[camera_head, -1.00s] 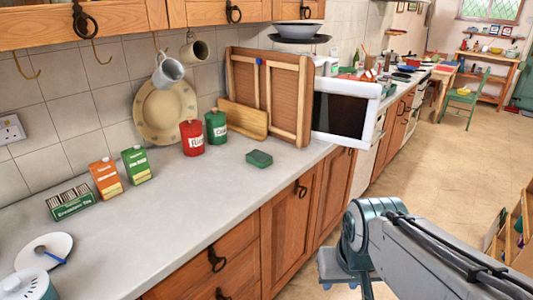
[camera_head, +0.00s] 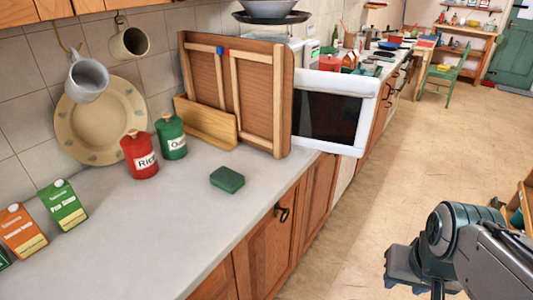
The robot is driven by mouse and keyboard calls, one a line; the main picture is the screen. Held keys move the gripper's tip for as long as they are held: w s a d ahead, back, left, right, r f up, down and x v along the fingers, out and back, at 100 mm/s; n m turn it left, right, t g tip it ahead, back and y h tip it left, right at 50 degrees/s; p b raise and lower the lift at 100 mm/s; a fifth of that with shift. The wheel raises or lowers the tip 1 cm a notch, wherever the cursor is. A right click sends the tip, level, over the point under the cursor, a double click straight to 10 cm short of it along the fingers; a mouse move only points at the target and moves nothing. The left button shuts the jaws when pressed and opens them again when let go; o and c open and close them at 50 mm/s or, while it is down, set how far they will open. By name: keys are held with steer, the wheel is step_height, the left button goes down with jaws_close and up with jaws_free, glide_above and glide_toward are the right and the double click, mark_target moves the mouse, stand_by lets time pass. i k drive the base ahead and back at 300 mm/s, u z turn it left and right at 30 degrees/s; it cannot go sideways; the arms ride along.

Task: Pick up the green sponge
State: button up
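The green sponge (camera_head: 227,180) is a small dark green block. It lies flat on the grey counter (camera_head: 170,225), in the middle of the picture and near the counter's front edge. Nothing touches it. My arm (camera_head: 460,245) shows at the lower right, over the floor and well apart from the sponge. A grey-blue part at its end (camera_head: 405,266), perhaps my gripper, points down and is partly cut off by the frame. No fingers can be made out, and I see nothing held.
Left of the sponge stand a red canister (camera_head: 139,158), a green canister (camera_head: 171,138) and cartons (camera_head: 63,206). Behind it a wooden board (camera_head: 206,124) and framed panel (camera_head: 262,95) lean on the wall. A white microwave (camera_head: 335,112) stands right. Counter around the sponge and floor beside are clear.

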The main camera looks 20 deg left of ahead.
mark_target(229, 181)
steer(key=u, duration=0.1)
steer(key=i, duration=0.55)
steer(key=u, duration=0.75)
steer(key=i, duration=0.4)
steer(key=u, duration=0.4)
